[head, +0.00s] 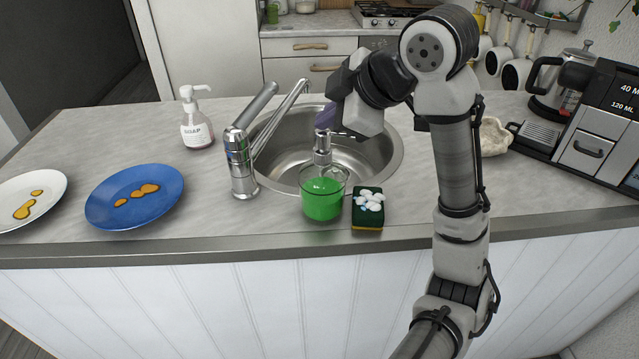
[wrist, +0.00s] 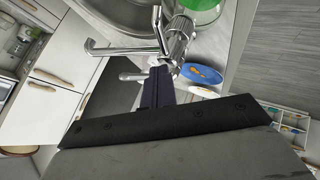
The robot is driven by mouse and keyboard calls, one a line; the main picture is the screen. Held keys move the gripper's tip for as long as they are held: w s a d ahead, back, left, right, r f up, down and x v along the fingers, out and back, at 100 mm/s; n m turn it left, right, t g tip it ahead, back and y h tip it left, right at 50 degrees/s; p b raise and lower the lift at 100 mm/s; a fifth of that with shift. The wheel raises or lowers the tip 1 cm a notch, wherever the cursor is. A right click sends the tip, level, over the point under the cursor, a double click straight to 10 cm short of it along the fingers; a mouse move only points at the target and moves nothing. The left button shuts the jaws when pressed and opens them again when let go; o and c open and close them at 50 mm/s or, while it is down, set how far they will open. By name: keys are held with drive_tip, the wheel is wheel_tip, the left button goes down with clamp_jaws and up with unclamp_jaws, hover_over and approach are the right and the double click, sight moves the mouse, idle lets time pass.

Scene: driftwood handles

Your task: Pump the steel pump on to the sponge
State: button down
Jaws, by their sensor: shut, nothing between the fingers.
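The steel pump (head: 322,148) tops a clear glass jar of green liquid (head: 323,200) at the counter's front edge. Its thin spout points right, over the sponge side. The green and yellow sponge (head: 368,218) lies just right of the jar, with several white blobs on top. My gripper (head: 326,117) is shut and empty, its dark fingertips right above the pump head; whether they touch it I cannot tell. In the wrist view, the shut fingers (wrist: 159,82) end close to the ribbed steel pump (wrist: 180,35), with the green jar (wrist: 203,6) beyond.
The steel sink (head: 385,165) lies behind the jar. The faucet (head: 241,165) stands left of it, with a soap bottle (head: 196,125) farther back. A blue plate (head: 135,215) and a white plate (head: 50,190) with stains lie left. A coffee machine (head: 590,135) stands right.

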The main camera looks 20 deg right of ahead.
sight(329, 135)
drive_tip(key=shift+f, duration=0.15)
drive_tip(key=shift+r+p, duration=1.05)
drive_tip(key=shift+r, duration=0.3)
wheel_tip(329, 135, up, 6)
drive_tip(key=p, duration=0.5)
idle(0.5)
